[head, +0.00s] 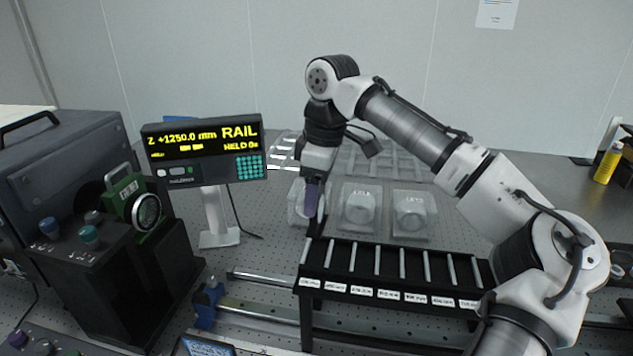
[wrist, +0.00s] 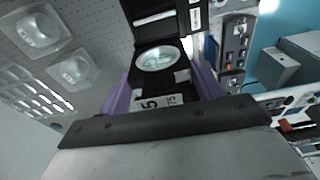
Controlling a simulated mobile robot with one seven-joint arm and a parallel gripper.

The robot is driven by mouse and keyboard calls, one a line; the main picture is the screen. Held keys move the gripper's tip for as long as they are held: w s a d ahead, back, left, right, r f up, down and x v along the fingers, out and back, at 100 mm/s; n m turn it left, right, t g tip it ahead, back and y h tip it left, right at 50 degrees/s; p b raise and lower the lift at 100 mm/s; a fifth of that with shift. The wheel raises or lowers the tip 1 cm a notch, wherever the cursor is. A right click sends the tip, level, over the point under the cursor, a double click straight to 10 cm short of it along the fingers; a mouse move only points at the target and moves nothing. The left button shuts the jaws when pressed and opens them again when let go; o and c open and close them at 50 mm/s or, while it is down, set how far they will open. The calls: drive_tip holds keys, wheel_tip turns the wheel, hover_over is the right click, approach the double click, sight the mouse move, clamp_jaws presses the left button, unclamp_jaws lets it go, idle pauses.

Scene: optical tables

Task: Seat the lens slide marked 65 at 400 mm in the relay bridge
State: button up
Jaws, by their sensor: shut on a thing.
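My gripper (head: 312,198) has purple fingers and hangs above the left end of the black relay bridge (head: 390,292). In the wrist view my gripper (wrist: 163,85) is shut on a black lens slide (wrist: 182,76) with a round clear lens. Its white label is partly cut off; I read a 5 and what looks like 75, so I cannot confirm its marking. The bridge has several slots between pale bars and white labels along its front, too small to read. A dark part with a pale bar, probably the bridge, shows beyond the lens in the wrist view.
Clear lens holders (head: 360,208) and (head: 412,213) stand behind the bridge, with another partly behind my gripper. A display (head: 205,148) reads RAIL, Z +1250.0 mm. A green-framed instrument (head: 135,210) stands left. A metal rail (head: 255,310) runs below the bridge.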

sight(317, 221)
drive_tip(key=shift+f+b, duration=1.45)
drive_tip(key=shift+f, duration=0.1)
drive_tip(key=shift+f+b, duration=0.5)
drive_tip(key=shift+f, duration=1.45)
drive_tip(key=shift+f, duration=0.15)
drive_tip(key=o, duration=1.5)
drive_tip(key=shift+o, duration=0.4)
drive_tip(key=shift+r+p, duration=2.5)
drive_tip(key=shift+r, duration=2.5)
